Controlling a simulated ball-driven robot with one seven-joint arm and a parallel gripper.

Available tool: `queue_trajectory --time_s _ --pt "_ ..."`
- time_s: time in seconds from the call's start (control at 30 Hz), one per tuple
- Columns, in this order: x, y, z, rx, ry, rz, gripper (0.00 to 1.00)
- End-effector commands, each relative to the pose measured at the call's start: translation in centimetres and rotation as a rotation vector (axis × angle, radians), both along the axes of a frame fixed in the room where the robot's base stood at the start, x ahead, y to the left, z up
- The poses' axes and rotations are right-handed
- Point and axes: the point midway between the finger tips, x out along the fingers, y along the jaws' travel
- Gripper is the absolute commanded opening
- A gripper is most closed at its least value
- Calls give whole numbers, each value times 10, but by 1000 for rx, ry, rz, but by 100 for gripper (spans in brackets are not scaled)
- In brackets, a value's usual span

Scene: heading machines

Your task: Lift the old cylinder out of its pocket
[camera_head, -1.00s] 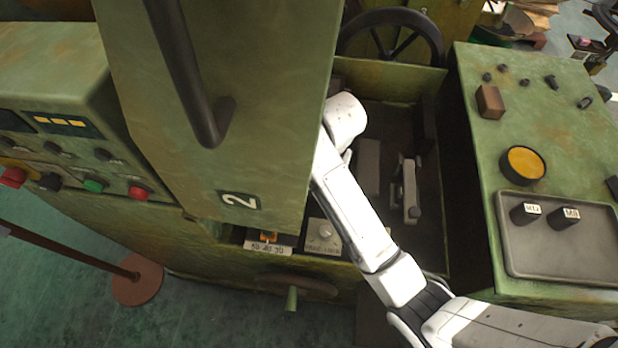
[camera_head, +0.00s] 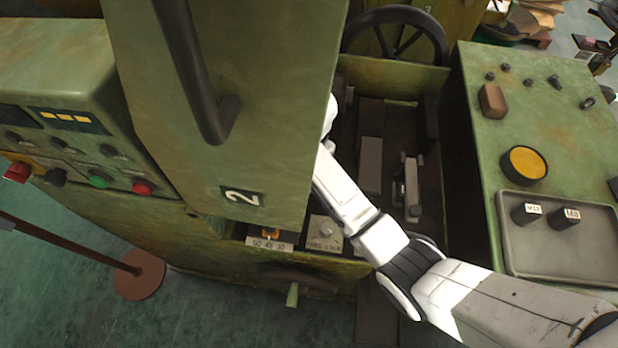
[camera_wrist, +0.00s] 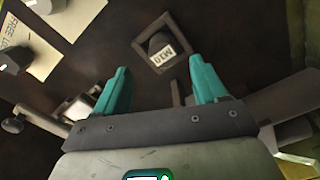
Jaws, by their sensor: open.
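The old cylinder (camera_wrist: 163,52), dark with a pale label that seems to read M10, sits in a square-framed pocket (camera_wrist: 145,42) in the wrist view. My gripper (camera_wrist: 159,66) has two teal fingers spread apart, with nothing between them. In the picture, the cylinder lies just beyond the fingertips, roughly centred between them. I cannot tell the height gap. In the head view my gripper, the cylinder and its pocket are hidden behind the green hood marked 2 (camera_head: 290,150).
Two dark cylinders (camera_head: 526,213) (camera_head: 566,217) with white labels stand in a grey tray (camera_head: 520,262) on the right cabinet. A grey block (camera_head: 370,165) and a lever fitting (camera_head: 411,185) stand in the machine bed. Labelled plates (camera_wrist: 30,45) lie left of the pocket.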

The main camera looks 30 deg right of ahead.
Motion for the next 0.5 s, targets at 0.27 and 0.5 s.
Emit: queue_trajectory --time_s 0.27,0.5 --pt "3 3 -37 0 3 0 72" --pt "3 3 -46 0 -1 1 72"
